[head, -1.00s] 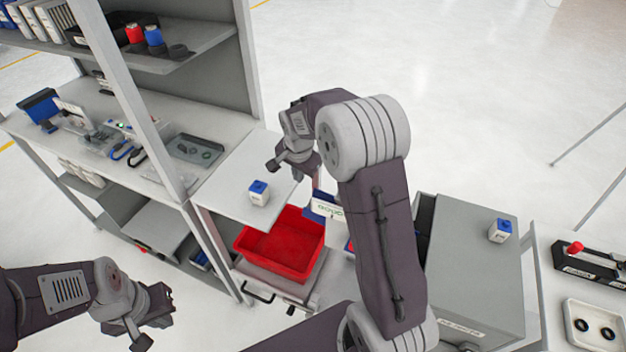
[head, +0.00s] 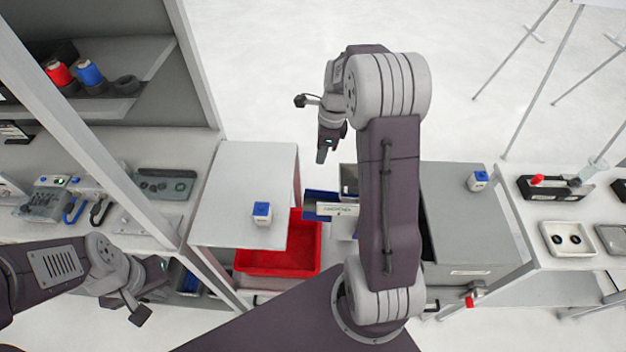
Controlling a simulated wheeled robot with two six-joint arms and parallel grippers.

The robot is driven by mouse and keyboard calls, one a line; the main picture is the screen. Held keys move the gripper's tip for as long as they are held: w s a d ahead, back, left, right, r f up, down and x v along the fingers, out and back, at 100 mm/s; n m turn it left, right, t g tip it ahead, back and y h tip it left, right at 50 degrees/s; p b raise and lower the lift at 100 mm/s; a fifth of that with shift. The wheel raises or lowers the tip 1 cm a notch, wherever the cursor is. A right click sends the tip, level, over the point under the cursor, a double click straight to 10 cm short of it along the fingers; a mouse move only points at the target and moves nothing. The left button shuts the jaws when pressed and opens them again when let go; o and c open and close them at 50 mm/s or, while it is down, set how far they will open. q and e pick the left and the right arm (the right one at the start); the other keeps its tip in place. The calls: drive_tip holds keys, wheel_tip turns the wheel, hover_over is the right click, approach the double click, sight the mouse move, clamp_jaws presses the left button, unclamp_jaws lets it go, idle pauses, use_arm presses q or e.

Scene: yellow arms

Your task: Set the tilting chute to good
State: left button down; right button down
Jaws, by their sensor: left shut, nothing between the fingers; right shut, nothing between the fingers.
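The tilting chute (head: 320,196) is a blue tray with a white label plate (head: 338,210) on its front. It sits between the white side table and the grey cabinet, beside a red bin (head: 275,262). The label's text is too small to read surely, and my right arm hides the chute's right side, so I cannot tell its tilt. My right gripper (head: 321,156) is shut and empty, pointing down behind the chute and apart from it in the picture. My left gripper (head: 143,304) is shut and empty at the lower left, far from the chute.
A blue-topped white block (head: 262,213) stands on the white side table (head: 240,170). Another blue-topped block (head: 478,181) stands on the grey cabinet (head: 465,225). A shelf rack (head: 165,80) rises at left. A right-hand table (head: 565,262) holds devices.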

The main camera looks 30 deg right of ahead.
approach(311, 190)
drive_tip(key=f, duration=0.5)
drive_tip(key=shift+w+a+f, duration=0.25)
drive_tip(key=shift+a+f, duration=0.1)
drive_tip(key=shift+w+a+f, duration=0.1)
drive_tip(key=shift+f, duration=0.4)
drive_tip(key=shift+f, duration=0.1)
